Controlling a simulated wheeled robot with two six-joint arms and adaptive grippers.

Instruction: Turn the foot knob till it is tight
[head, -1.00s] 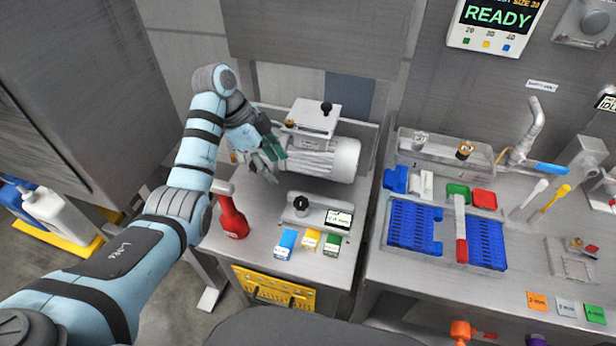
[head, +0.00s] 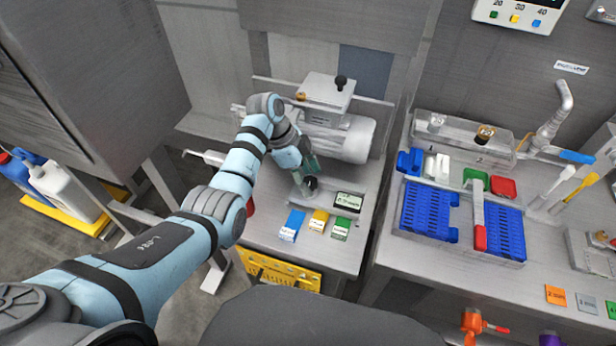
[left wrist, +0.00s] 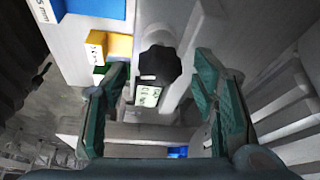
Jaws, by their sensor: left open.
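The black lobed knob (head: 310,184) sits on the grey metal fixture in front of the motor, beside a small display (head: 349,201). It looks like the foot knob. In the left wrist view the knob (left wrist: 158,64) shows between and a little beyond the two green finger pads, with a gap on both sides. My left gripper (head: 307,166) is open and empty, close above the knob and partly covering the fixture in the head view. My right gripper is not in view.
The grey cylindrical motor (head: 350,140) stands just behind the fixture, with another black knob (head: 341,82) on top. Blue (head: 292,225), yellow (head: 318,220) and green (head: 341,228) boxes stand in front.

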